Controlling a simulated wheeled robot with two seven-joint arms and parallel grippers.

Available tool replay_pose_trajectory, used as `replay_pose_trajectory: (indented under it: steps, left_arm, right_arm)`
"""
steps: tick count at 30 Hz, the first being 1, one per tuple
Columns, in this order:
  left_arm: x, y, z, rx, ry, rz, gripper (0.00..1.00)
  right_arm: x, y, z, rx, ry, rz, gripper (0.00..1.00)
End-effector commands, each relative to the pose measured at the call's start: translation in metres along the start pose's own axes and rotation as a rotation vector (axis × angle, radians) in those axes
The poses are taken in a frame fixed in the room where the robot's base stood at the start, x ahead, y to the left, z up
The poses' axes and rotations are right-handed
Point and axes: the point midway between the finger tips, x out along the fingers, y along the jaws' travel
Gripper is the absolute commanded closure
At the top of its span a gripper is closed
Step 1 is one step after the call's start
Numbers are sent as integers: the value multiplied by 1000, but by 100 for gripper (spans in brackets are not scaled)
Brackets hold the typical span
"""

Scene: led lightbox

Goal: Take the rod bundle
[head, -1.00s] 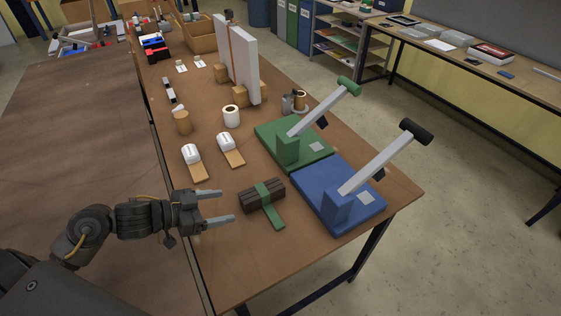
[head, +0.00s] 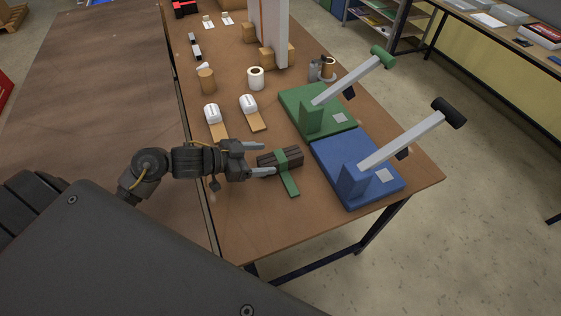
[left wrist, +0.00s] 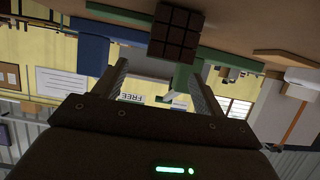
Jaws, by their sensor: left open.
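The rod bundle (head: 267,159), dark brown rods with a green band around the middle, lies on the wooden table. A green strip (head: 290,184) extends from it toward the table's front edge. My left gripper (head: 267,158) is open at the bundle's left end, its fingers pointing right. In the left wrist view, which is upside down, the bundle's square end (left wrist: 177,30) shows beyond the open fingers (left wrist: 160,68), offset toward the right finger. I see no contact, and the exact gap is hard to tell. My right gripper is not in view.
A blue lever block (head: 340,152) and a green lever block (head: 292,98) stand right of the bundle. Bare table lies in front.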

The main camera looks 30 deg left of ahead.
Motion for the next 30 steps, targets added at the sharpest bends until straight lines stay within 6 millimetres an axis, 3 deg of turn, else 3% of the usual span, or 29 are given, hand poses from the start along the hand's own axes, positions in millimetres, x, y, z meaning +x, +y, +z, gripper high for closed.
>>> replay_pose_trajectory:
  steps: [10,19,30]
  left_arm:
    - [45,-4,4,-3,2,-1,29]
    - [50,-4,5,0,0,-1,29]
    - [50,-4,5,0,0,-1,76]
  right_arm:
    - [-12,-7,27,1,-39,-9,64]
    - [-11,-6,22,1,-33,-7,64]
    - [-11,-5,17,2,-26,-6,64]
